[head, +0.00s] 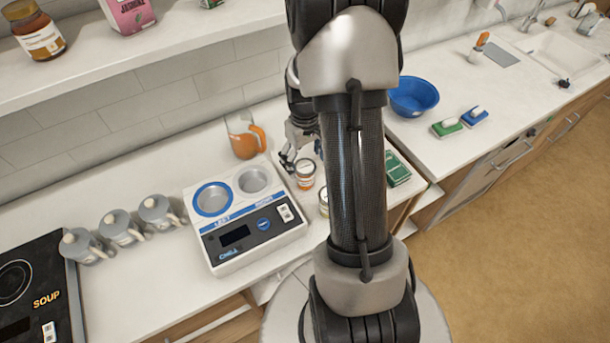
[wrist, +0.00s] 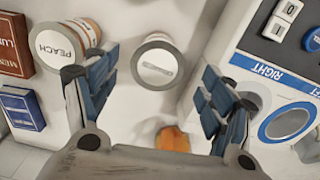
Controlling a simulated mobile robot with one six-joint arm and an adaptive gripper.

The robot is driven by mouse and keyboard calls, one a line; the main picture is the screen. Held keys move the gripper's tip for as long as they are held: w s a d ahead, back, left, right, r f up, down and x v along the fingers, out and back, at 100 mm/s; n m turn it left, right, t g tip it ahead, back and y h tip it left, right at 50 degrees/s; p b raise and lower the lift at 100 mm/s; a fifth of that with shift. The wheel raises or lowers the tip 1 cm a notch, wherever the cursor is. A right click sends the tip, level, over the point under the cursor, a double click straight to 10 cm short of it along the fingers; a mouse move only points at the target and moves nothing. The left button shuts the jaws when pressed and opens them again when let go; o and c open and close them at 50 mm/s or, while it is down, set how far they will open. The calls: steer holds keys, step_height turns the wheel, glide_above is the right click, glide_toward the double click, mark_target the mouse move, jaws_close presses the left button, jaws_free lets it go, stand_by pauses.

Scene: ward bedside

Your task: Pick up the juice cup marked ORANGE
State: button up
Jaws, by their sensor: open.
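A small round cup with a white lid (wrist: 160,62) stands between and beyond my open fingertips in the wrist view. Its lid marking is upside down and too blurred to read surely. In the head view this cup (head: 305,173) has an orange-brown band and stands right of the chiller, just below my gripper (head: 300,153). My gripper (wrist: 158,82) is open and empty.
The chiller (head: 250,243), with two round wells, stands close left of the cups. An orange jug (head: 245,140) is behind them. Red (wrist: 15,43) and blue (wrist: 20,107) boxes lie past the PEACH cup. Several grey lidded mugs (head: 120,227) stand further left.

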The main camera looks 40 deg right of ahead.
mark_target(305, 167)
step_height(305, 167, down, 4)
steer(key=shift+w+d+f+b, duration=0.1)
steer(key=shift+d+f+b, duration=0.1)
steer(key=shift+b, duration=0.3)
steer(key=shift+a, duration=0.1)
steer(key=c, duration=1.3)
steer(key=shift+r, duration=0.15)
